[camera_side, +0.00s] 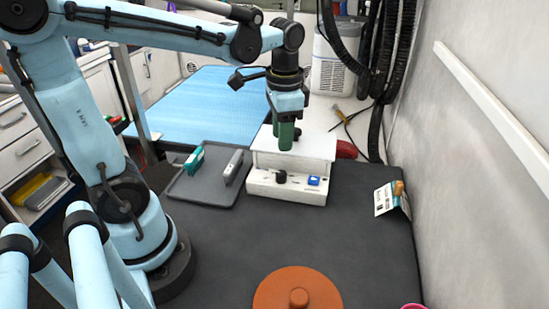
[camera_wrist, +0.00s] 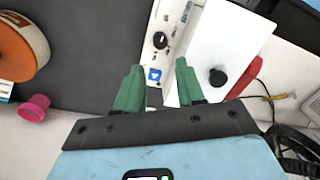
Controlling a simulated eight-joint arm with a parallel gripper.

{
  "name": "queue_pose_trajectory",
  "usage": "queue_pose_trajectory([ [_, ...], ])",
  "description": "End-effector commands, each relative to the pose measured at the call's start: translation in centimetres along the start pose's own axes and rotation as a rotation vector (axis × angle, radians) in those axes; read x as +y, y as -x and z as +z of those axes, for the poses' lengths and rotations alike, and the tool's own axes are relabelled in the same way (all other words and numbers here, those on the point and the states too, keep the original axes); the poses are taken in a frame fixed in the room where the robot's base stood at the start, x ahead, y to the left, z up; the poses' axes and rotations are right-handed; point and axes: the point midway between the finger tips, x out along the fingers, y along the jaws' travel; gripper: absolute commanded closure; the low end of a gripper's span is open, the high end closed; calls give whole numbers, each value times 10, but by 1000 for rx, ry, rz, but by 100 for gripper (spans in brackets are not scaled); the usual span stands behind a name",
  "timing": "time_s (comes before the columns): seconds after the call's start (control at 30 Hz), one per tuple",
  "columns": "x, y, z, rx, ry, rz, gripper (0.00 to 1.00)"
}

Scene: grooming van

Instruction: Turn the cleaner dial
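The cleaner is a white box (camera_side: 292,150) on the dark mat, with a stepped front panel. Its black dial (camera_side: 281,176) sits on that panel, left of a blue button (camera_side: 313,181). The dial also shows in the wrist view (camera_wrist: 160,40), with the blue button (camera_wrist: 154,75) below it. My gripper (camera_side: 287,140) points down over the box top, behind the dial in the side view. In the wrist view, its green fingers (camera_wrist: 158,67) are apart with nothing held between them. The dial appears just beyond the fingertips there. Any contact with the box cannot be told.
A grey tray (camera_side: 187,190) with a teal-handled brush (camera_side: 194,160) and a grey tool (camera_side: 233,167) lies left of the cleaner. A card stand (camera_side: 385,200) is at right. A terracotta lidded thing (camera_side: 275,294) and pink cup (camera_wrist: 33,108) stand nearer. The mat between is clear.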

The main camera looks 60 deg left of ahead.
Motion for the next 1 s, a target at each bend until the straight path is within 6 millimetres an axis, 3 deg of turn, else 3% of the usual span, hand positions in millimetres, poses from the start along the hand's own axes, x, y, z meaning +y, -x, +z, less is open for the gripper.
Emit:
queue_pose_trajectory([
  [0.2, 0, 16, 0, 0, 0, 0, 62],
  [0.67, 1, 19, 0, 9, 4, -3, 62],
  [1.0, 29, 7, 9, 305, 160, -60, 62],
])
